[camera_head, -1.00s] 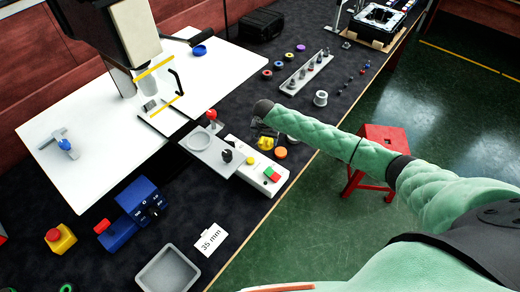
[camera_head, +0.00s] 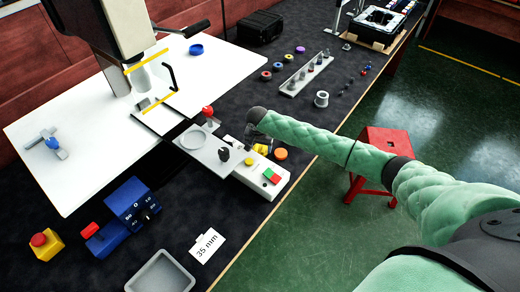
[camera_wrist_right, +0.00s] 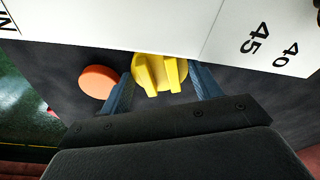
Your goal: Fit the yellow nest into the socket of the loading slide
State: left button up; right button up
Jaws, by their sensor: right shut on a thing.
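The yellow nest (camera_head: 262,149) is beside the white control box, partly hidden by my right gripper (camera_head: 256,136). In the right wrist view the nest (camera_wrist_right: 159,72) shows a raised ridge between the two blue-grey fingers of the right gripper (camera_wrist_right: 160,84), which is shut on it. I cannot tell whether the nest touches the table. The loading slide (camera_head: 222,158) is a grey plate to the left of the gripper, with a round socket (camera_head: 193,140) in it and a black knob at its right end. My left gripper is not in view.
The white control box (camera_head: 248,178) has yellow, red and green buttons. An orange disc (camera_head: 280,154) lies close to the nest. A red-knobbed lever (camera_head: 208,112) stands behind the slide. The press (camera_head: 110,40) stands at the back left, and a "35 mm" card (camera_head: 208,243) lies in front.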

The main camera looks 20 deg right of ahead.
jog(key=shift+f, duration=0.1)
dwell(0.3)
jog(key=o, duration=1)
